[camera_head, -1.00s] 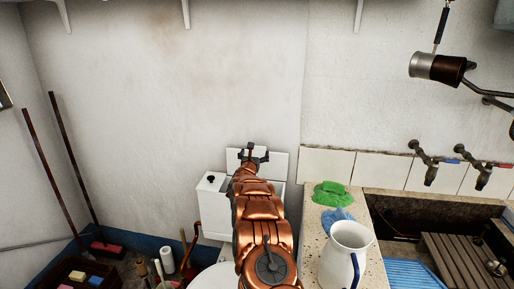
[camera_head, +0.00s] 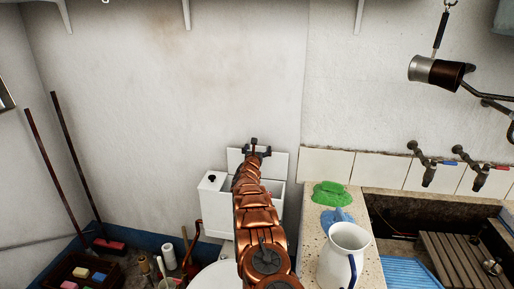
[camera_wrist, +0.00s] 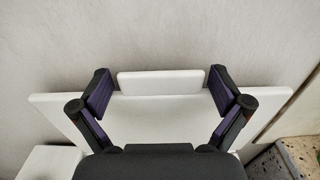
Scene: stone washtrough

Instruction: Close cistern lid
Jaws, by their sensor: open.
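The white cistern lid (camera_head: 281,163) stands raised against the wall behind the white cistern (camera_head: 215,212), whose top is partly open and partly hidden by my arm. The lid fills much of the wrist view (camera_wrist: 150,108), with a narrow white raised bar (camera_wrist: 160,84) near its far edge. My gripper (camera_head: 256,149) is open in front of the lid's upper part. In the wrist view my gripper (camera_wrist: 159,74) has its fingers spread on either side of the bar, with gaps at both ends. Whether the fingers touch the lid is unclear.
A stone counter with a white jug (camera_head: 343,255), a green cloth (camera_head: 331,194) and a blue cloth (camera_head: 336,219) stands right of the cistern. Taps (camera_head: 430,172) hang above the sink. Brooms and a dark crate (camera_head: 78,273) are at left.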

